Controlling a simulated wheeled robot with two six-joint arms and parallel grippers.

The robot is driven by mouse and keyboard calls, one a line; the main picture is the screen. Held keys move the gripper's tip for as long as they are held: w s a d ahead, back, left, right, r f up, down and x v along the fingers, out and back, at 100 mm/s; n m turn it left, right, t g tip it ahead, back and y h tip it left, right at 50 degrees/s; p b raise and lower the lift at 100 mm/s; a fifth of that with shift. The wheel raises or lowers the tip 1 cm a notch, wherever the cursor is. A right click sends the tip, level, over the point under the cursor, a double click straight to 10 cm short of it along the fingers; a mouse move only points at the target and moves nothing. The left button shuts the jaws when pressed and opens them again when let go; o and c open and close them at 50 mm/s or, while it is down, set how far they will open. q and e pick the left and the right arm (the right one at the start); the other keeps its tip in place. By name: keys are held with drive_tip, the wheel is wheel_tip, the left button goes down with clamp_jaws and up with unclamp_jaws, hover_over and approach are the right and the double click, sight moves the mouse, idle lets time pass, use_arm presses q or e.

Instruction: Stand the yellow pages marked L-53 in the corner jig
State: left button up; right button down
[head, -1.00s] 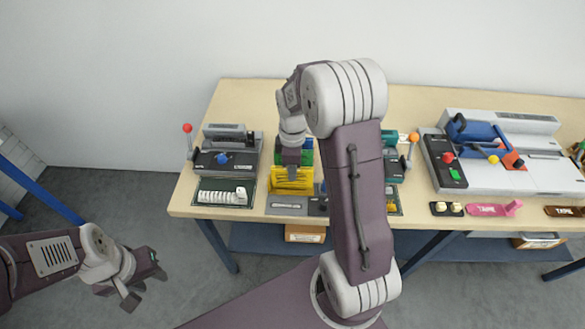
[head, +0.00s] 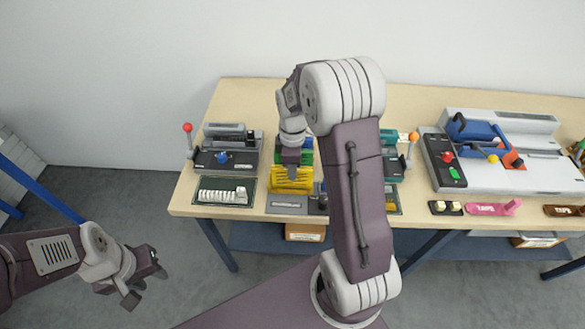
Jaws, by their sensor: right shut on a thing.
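A dark machine with a blue knob (head: 194,158) and red-tipped lever (head: 187,128) stands left, a tray of white pieces (head: 224,191) before it. A teal machine (head: 393,157) is partly behind my right arm. A large grey machine (head: 530,178) fills the right. The table's back strip is clear.

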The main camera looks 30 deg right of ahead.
drive_tip(key=shift+f+b, duration=0.35)
drive_tip(key=shift+f, duration=0.2)
drive_tip(key=c, duration=1.6)
unclamp_jaws()
drive_tip(key=shift+c, duration=0.2)
drive_tip(key=shift+r, duration=0.15)
wheel_tip(320, 180, up, 11)
drive_tip(key=p, duration=1.1)
